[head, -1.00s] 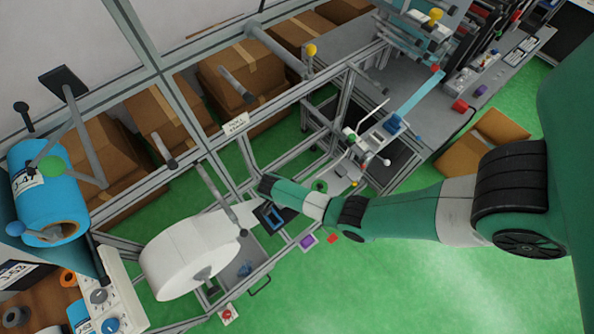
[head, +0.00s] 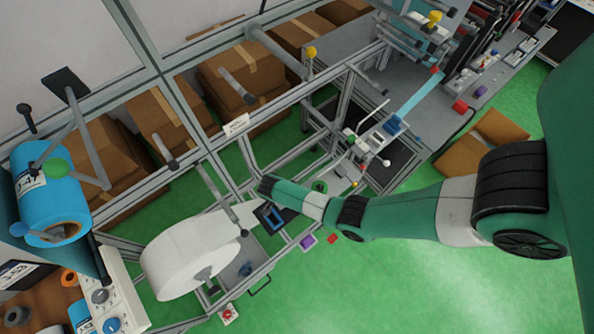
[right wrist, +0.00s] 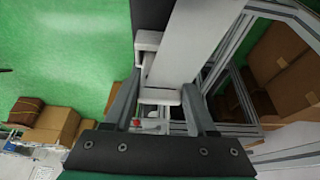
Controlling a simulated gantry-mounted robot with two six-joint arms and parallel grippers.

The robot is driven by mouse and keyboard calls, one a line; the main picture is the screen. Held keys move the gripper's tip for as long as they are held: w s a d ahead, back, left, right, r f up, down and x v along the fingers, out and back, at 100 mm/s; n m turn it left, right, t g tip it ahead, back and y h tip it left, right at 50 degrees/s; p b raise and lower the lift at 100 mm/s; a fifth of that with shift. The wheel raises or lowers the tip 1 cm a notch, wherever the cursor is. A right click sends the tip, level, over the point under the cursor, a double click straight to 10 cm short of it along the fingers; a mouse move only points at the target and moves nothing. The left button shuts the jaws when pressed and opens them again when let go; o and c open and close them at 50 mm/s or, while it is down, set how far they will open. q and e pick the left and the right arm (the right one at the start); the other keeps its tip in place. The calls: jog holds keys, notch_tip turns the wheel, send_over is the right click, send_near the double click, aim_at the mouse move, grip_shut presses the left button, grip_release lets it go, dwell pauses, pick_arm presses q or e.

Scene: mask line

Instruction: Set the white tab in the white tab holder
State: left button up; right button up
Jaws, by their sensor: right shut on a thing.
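In the right wrist view my right gripper (right wrist: 160,93) is shut on a small white piece, which I take to be the white tab (right wrist: 160,97). The tab lies across between the two grey fingers. A white strip (right wrist: 192,40) runs up from beside it. A white bracket-like part (right wrist: 148,42) stands just beyond the fingers; I cannot tell whether it is the white tab holder or whether the tab touches it. In the head view my right arm reaches in from the right to beside the large white roll (head: 185,262), and its fingertips are hidden. My left gripper is out of view.
The grey metal frame (head: 215,150) stands close around the gripper. Cardboard boxes (head: 235,80) lie behind it. A blue roll (head: 50,190) is at the left. Green floor is open at the lower right.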

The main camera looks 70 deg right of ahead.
jog(key=shift+f, duration=0.3)
jog(key=o, duration=1.4)
jog(key=shift+o, duration=0.2)
jog(key=p+v, duration=0.3)
jog(key=v, duration=0.8)
jog(key=shift+a+r, duration=0.15)
jog(key=shift+r, duration=0.15)
jog(key=shift+w, duration=0.1)
